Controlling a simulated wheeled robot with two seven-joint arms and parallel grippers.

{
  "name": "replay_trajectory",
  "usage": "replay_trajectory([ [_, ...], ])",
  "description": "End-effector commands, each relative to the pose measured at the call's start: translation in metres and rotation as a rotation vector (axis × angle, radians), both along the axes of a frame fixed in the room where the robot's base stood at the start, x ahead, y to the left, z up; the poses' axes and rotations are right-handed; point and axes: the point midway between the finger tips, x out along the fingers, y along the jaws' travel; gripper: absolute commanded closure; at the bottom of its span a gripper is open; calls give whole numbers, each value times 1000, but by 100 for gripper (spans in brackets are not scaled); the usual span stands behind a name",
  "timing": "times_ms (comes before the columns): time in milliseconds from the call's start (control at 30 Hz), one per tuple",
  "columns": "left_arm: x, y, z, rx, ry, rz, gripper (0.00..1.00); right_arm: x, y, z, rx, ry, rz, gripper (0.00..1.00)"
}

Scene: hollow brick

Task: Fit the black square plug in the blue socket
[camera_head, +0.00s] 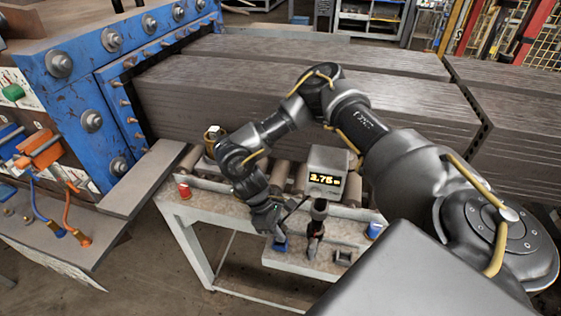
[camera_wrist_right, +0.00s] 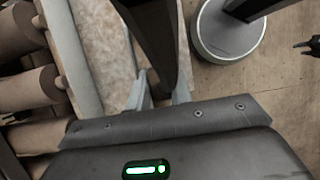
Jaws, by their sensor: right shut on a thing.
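My right gripper (camera_head: 276,230) points down over the near left part of the workbench. In the wrist view its two pale fingertips (camera_wrist_right: 161,92) are shut on a long dark bar, the black plug (camera_wrist_right: 158,40), which runs up the picture. The blue socket (camera_head: 280,246) shows on the bench just below the gripper in the head view. I cannot tell whether the plug touches it, as the gripper hides the plug's end. My left gripper is not in view.
A black upright piece (camera_head: 317,216) stands close right of the gripper. A red piece (camera_head: 184,190) sits at the bench's left. Rollers lie behind.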

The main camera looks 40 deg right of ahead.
Motion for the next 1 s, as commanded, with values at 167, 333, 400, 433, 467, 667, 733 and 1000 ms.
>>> replay_trajectory([
  [167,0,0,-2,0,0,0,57,0,0,-4,0,0,0,100],
  [333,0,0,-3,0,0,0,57,0,0,-7,0,0,0,100],
  [400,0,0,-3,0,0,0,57,0,0,-8,0,0,-1,100],
  [433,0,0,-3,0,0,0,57,0,0,-8,0,0,-1,100],
  [467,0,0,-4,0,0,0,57,0,0,-9,0,0,-1,100],
  [667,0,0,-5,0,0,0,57,0,0,-12,1,1,0,100],
  [733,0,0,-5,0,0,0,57,0,0,-14,1,1,0,100],
  [1000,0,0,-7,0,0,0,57,0,0,-19,0,0,0,100],
])
